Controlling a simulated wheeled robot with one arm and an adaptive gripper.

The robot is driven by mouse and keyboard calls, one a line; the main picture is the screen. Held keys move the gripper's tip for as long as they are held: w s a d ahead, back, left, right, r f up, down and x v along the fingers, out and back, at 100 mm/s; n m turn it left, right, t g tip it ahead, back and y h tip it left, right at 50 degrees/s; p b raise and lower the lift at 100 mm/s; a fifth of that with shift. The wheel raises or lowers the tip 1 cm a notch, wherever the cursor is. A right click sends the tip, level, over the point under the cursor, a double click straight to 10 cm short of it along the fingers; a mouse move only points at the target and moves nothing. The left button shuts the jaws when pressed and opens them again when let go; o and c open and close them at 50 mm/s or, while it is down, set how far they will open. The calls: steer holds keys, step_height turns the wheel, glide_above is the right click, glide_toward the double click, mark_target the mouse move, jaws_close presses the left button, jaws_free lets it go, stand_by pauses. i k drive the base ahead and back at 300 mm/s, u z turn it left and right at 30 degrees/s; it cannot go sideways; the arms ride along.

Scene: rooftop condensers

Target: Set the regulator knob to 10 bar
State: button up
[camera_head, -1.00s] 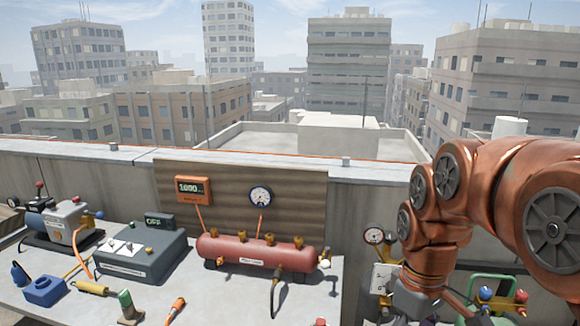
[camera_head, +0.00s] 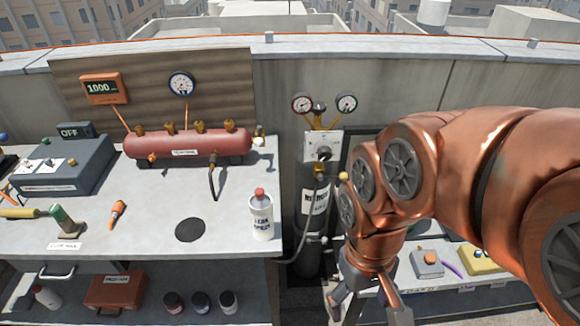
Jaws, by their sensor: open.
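The regulator stands behind the workbench's right end, on a dark gas cylinder (camera_head: 312,230) with a white label. Its pale plate (camera_head: 322,146) carries a dark round knob (camera_head: 323,153), which faces me.
A workbench (camera_head: 150,225) on the left holds a red manifold (camera_head: 175,144), a grey box (camera_head: 62,165) reading OFF and a white bottle (camera_head: 261,215). A hose runs down beside the cylinder. A low table (camera_head: 455,285) with small items stands right, behind my arm.

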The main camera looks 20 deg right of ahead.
mark_target(324, 153)
steer(key=u, duration=0.15)
steer(key=k, duration=0.7)
steer(key=u, duration=0.85)
steer(key=i, duration=0.45)
steer(key=z, duration=0.15)
